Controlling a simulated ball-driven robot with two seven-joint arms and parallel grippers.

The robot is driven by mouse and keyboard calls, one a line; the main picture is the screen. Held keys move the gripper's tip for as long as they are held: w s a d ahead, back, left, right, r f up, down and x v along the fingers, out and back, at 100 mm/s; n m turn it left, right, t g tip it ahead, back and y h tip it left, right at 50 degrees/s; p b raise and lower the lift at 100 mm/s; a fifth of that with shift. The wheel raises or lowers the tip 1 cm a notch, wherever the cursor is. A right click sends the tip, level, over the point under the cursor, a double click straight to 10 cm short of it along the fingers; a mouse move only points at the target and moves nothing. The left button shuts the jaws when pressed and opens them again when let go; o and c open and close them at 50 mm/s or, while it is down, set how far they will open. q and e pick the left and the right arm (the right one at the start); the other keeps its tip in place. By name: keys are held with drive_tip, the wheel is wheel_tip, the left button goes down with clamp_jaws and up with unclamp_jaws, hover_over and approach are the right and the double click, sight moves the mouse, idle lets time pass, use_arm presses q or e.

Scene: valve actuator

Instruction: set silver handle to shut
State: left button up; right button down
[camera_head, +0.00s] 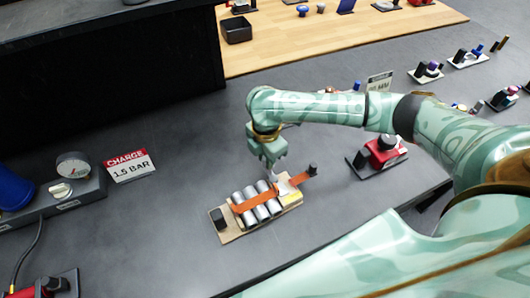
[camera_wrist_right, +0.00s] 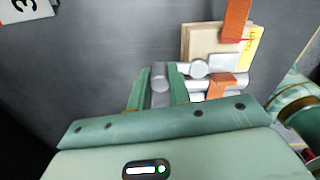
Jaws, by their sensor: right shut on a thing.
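A wooden board (camera_head: 232,233) on the grey bench carries several silver cylinders (camera_head: 248,207) under an orange strap (camera_head: 250,203), with a dark block at its left end. My right gripper (camera_head: 273,177) comes down over the board's far side. In the wrist view, the fingers of my right gripper (camera_wrist_right: 160,88) are closed around a grey-silver rounded part, which I take as the silver handle (camera_wrist_right: 160,76). Silver pieces, part of the orange strap and a yellow label show right beside it. The fingers hide much of the handle, so its setting cannot be told. My left gripper is not in view.
A red device (camera_head: 384,153) stands to the right of the board. A gauge (camera_head: 73,165) and a red-and-white "CHARGE 1.5 BAR" sign (camera_head: 130,166) are at left. Small units (camera_head: 427,72) stand at the far right.

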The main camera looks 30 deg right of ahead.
drive_tip(key=d+m+p, duration=0.1)
drive_tip(key=m+p, duration=0.1)
drive_tip(key=p, duration=0.2)
drive_tip(key=s+d+m+p, duration=0.1)
drive_tip(key=m+p, duration=0.2)
drive_tip(key=p, duration=0.2)
drive_tip(key=d+m+p, duration=0.1)
drive_tip(key=m+p, duration=0.1)
drive_tip(key=p, duration=0.2)
drive_tip(key=shift+s+r+m+p, duration=0.15)
drive_tip(key=shift+r+m+p, duration=0.1)
drive_tip(key=shift+m+p, duration=0.15)
drive_tip(key=shift+s+d+f+m+p, duration=0.1)
drive_tip(key=shift+s+d+m+p, duration=0.15)
drive_tip(key=shift+m+p, duration=0.5)
drive_tip(key=shift+s+d+f+m+p, duration=0.1)
drive_tip(key=shift+s+d+m+p, duration=0.1)
drive_tip(key=shift+m+p, duration=0.55)
drive_tip(key=c, duration=1.3)
unclamp_jaws()
